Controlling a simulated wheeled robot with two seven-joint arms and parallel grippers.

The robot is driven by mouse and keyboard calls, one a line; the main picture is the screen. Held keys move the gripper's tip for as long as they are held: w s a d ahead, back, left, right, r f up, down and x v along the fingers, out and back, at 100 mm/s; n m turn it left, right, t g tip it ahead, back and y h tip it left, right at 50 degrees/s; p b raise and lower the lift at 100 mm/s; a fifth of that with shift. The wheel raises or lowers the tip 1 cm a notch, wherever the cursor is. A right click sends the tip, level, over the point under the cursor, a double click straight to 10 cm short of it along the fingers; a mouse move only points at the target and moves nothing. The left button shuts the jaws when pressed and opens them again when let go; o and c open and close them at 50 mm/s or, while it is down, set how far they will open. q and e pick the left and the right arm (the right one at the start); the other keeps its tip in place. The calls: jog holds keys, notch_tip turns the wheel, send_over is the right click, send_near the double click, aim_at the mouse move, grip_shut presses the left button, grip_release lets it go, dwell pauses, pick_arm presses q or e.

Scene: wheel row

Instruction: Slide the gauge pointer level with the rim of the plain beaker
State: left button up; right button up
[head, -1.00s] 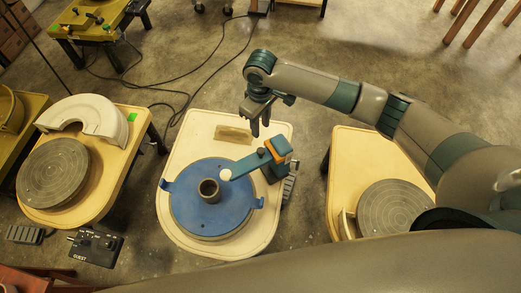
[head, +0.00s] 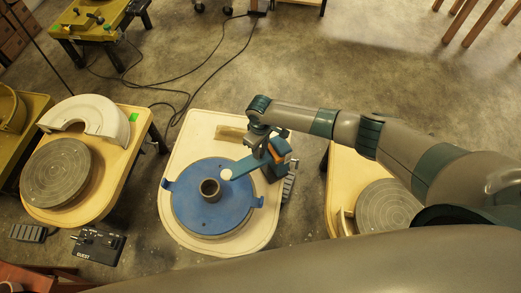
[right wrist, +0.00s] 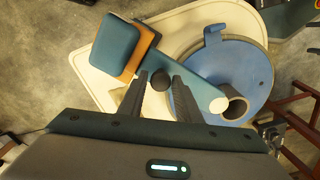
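The gauge pointer is a teal bar (head: 243,167) with a white round tip (head: 226,174), reaching from a teal and orange gauge post (head: 277,150) toward a plain dark beaker (head: 210,190). The beaker stands upright at the middle of a blue wheel disc (head: 215,217). In the right wrist view the white tip (right wrist: 218,105) shows beside the beaker's rim (right wrist: 236,105). My right gripper (head: 261,156) is at the bar's post end. Its open fingers (right wrist: 159,93) straddle a dark round knob (right wrist: 160,80), with gaps visible. My left gripper is out of view.
The wheel disc lies on a pale table (head: 180,143) with a small tan block (head: 230,134) at its back. Tables with grey round plates stand to the left (head: 107,188) and right (head: 341,165). A black control box (head: 97,245) is on the floor.

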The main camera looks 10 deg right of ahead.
aim_at(250, 160)
jog(key=shift+f, duration=0.85)
grip_shut()
jog(key=shift+f+b, duration=1.1)
jog(key=shift+f, duration=0.45)
grip_release()
jog(key=shift+r, duration=0.1)
